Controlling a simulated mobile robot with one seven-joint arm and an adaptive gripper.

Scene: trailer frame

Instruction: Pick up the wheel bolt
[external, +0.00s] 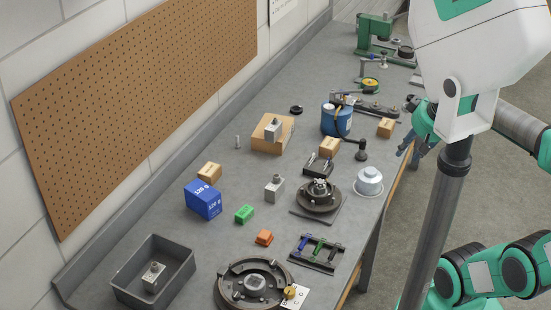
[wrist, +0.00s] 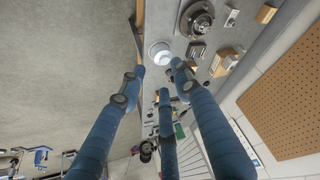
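I cannot tell for certain which item is the wheel bolt. A small upright silver pin (external: 237,142), bolt-like in shape, stands on the grey bench (external: 165,222) left of a cardboard box (external: 268,143). It is too small to make out clearly. My gripper (external: 408,142) hangs off the bench's right edge, partly hidden by my arm. In the wrist view my gripper's blue fingers (wrist: 158,78) are spread apart with nothing between them. A pale round dish with a domed piece (wrist: 160,52) lies beyond the fingertips; the external view also shows it (external: 368,181).
A grey bin (external: 121,287) holds a metal block. A dark hub (external: 318,194), brake drum (external: 232,288), blue box (external: 203,200), blue can (external: 328,118) and green press (external: 368,32) crowd the bench. Bare bench lies along the pegboard wall. Open floor lies right.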

